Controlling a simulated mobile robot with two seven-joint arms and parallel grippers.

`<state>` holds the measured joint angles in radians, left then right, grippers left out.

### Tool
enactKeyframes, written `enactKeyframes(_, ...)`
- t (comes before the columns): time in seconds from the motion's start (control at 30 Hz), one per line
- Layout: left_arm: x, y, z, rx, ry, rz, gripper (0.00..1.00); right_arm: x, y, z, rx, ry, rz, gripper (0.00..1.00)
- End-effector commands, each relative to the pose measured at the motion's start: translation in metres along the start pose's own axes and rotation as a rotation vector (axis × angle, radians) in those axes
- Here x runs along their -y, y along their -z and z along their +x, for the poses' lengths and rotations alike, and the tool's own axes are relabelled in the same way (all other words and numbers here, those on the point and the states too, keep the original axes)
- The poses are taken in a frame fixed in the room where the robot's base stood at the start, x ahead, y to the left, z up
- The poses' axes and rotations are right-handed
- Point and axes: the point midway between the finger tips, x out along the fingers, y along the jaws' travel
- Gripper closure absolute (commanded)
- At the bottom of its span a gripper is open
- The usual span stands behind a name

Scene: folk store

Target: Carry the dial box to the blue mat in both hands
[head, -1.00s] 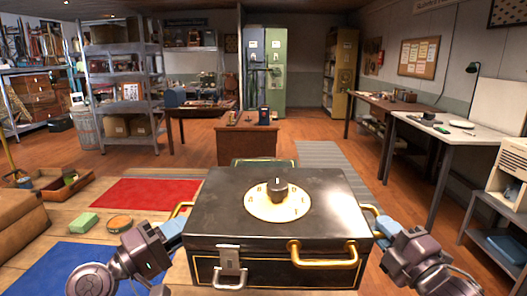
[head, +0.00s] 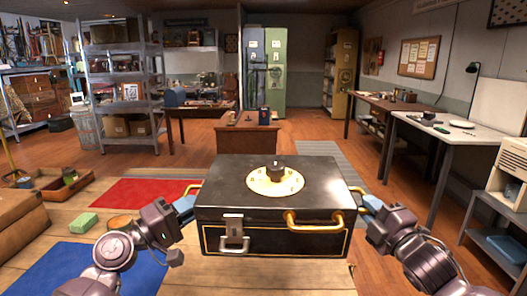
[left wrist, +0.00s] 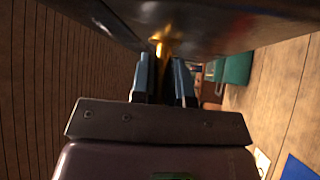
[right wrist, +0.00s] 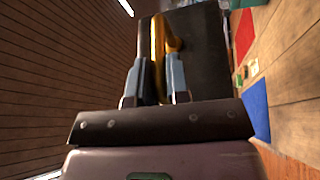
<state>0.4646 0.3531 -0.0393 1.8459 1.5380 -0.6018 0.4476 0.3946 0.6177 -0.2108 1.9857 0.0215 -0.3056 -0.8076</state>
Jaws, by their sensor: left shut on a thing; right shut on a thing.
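The dial box (head: 225,205) is a black case with a gold-rimmed dial on its lid, a front latch and gold handles. It is level, over the wooden surface; I cannot tell the gap beneath it. My left gripper (head: 185,205) is shut on its left side handle, also in the left wrist view (left wrist: 163,75). My right gripper (head: 369,203) is shut on its right side handle, also in the right wrist view (right wrist: 158,75). The blue mat (head: 75,265) lies flat at the lower left, left of the box and partly hidden by my left arm.
A red mat (head: 130,190) lies behind the blue one. A wooden tray (head: 62,187) and brown box (head: 22,222) are at the left. A wooden desk (head: 243,142) stands beyond the box.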

Motion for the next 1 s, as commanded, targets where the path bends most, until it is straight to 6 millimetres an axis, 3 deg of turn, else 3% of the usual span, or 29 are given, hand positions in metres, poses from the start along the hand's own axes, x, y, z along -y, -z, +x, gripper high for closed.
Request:
enactKeyframes(0.37, -0.003, -0.003, -0.004, -0.001, 0.001, 0.007, 1.00, -0.005, 0.002, -0.004, -0.003, -0.008, 0.001, 1.00)
enactKeyframes(1.0, -0.021, -0.046, -0.045, -0.001, 0.002, 0.008, 1.00, -0.013, 0.025, -0.062, -0.002, -0.007, 0.001, 1.00)
